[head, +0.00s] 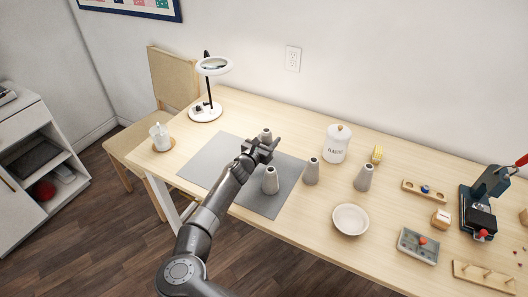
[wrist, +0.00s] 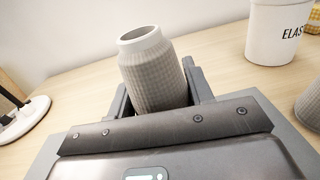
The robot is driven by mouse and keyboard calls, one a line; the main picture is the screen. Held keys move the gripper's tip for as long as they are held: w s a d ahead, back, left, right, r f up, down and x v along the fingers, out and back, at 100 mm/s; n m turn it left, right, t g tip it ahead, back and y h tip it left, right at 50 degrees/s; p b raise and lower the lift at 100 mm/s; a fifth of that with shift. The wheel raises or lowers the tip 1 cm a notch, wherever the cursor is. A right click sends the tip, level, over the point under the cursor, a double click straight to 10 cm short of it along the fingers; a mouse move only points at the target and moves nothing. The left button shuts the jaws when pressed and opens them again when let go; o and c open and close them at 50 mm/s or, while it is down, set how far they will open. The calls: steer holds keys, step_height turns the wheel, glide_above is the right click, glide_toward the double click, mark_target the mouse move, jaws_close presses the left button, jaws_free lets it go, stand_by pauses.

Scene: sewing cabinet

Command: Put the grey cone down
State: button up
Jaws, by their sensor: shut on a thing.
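My gripper (head: 264,147) is shut on a grey cone (wrist: 155,78), which stands up between the two fingers in the wrist view. In the head view the top of this held cone (head: 265,133) shows behind the gripper, over the far part of the grey mat (head: 210,163). Its lower end is hidden, so I cannot tell whether it touches the mat. Similar grey cones stand upright nearby: one on the mat (head: 270,182), one by the mat's right edge (head: 311,172) and one farther right (head: 363,178).
A lidded white jar (head: 336,145) stands right of the mat, with a white bowl (head: 350,219) nearer the front. Tools and wooden holders fill the right end. The mat's left part is clear.

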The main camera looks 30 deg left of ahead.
steer(key=shift+f, duration=2.3)
steer(key=o, duration=1)
steer(key=s, duration=0.8)
steer(key=s+a, duration=0.1)
steer(key=s, duration=0.3)
steer(key=shift+r, duration=0.1)
